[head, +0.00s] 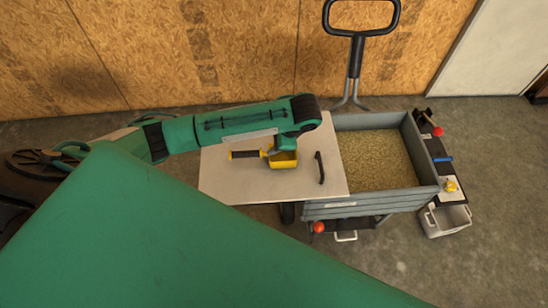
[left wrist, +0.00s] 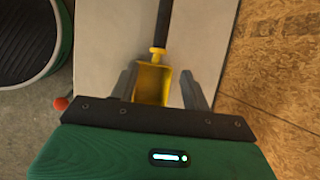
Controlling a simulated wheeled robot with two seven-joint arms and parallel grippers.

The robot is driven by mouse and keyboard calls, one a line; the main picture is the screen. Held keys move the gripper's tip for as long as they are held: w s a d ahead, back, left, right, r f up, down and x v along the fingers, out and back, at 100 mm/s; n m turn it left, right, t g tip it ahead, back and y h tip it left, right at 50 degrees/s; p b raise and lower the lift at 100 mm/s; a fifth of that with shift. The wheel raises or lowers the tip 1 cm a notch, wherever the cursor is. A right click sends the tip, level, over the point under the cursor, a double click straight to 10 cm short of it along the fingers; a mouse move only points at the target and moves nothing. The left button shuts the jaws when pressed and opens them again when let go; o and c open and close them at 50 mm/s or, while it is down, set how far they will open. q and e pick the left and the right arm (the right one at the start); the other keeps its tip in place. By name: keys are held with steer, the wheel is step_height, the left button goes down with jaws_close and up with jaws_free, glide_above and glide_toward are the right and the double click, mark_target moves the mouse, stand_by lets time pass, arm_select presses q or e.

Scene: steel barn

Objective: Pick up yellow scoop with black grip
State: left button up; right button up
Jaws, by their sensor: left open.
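The yellow scoop (head: 283,161) lies on a pale flat board (head: 225,185), its black grip (head: 245,154) pointing left in the head view. My left gripper (head: 289,143) is over the scoop's yellow bowl, which partly hides under my wrist. In the left wrist view, my left gripper (left wrist: 159,78) is open, with one finger on each side of the yellow bowl (left wrist: 152,84). The black grip (left wrist: 161,22) extends away beyond the fingertips. Whether the fingers touch the bowl cannot be told. My right gripper is not in view.
The board has a black handle (head: 320,168) right of the scoop. A grey cart (head: 375,204) filled with grain adjoins it, with a tall black pull handle (head: 356,55) behind. A small pale bin (head: 446,222) hangs at right. A wooden wall (head: 150,55) stands behind.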

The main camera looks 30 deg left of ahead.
mark_target(257, 153)
arm_select(q)
steer(key=x, duration=0.6)
steer(key=shift+a+f, duration=0.1)
steer(key=shift+f, duration=0.1)
steer(key=shift+a+f, duration=0.15)
steer(key=shift+f, duration=0.15)
steer(key=x, duration=0.4)
steer(key=shift+s+a+f+p, duration=0.2)
steer(key=shift+s+a+p, duration=0.05)
steer(key=shift+a+p, duration=0.1)
steer(key=shift+a+f, duration=0.15)
steer(key=shift+f, duration=0.25)
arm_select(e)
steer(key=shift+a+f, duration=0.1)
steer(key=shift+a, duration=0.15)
arm_select(q)
steer(key=c, duration=1)
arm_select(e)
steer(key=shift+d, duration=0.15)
